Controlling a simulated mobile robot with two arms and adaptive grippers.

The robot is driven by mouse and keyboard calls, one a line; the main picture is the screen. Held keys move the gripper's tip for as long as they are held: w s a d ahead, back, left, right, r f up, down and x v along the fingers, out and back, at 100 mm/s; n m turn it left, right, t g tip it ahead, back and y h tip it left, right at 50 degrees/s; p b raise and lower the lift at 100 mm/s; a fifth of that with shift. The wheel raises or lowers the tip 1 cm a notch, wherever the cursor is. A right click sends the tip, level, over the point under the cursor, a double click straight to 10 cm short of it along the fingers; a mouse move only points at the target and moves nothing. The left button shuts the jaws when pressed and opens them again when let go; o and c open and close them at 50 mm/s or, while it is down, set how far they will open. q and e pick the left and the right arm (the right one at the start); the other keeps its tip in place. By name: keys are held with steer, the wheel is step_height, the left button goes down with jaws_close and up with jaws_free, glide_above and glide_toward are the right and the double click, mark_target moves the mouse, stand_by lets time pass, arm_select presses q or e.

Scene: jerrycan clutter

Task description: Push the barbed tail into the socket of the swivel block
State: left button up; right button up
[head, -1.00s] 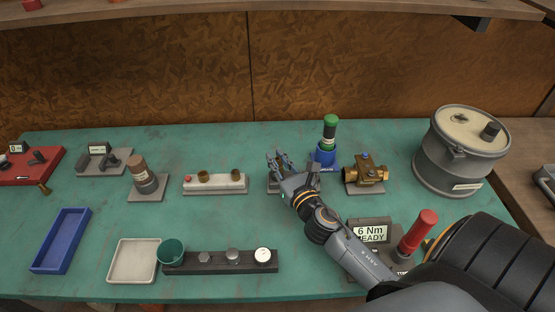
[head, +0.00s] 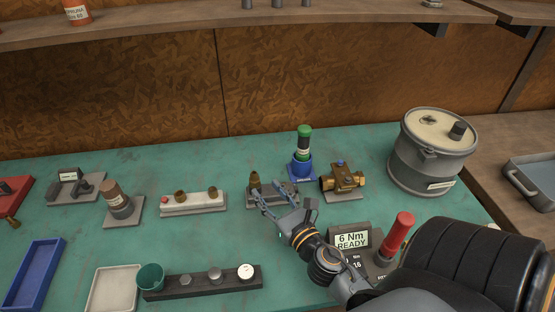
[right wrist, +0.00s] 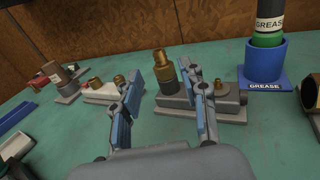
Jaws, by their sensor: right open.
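A grey block (head: 283,186) stands on a grey base on the green table. An upright brass fitting (head: 255,181) stands at its left end; it also shows in the right wrist view (right wrist: 160,62). I cannot tell whether this is the barbed tail or how deep it sits. Contact with the block is unclear. My left gripper is out of view.
A blue grease holder (head: 302,168) stands close behind the block and a brass valve (head: 343,180) to its right. A white block (head: 194,202) with two brass fittings is on the left.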

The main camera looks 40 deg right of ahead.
steer(key=shift+s+a, duration=0.15)
steer(key=shift+s, duration=0.9)
steer(key=shift+s+a, duration=0.15)
steer(key=shift+s, duration=0.9)
steer(key=shift+r, duration=0.1)
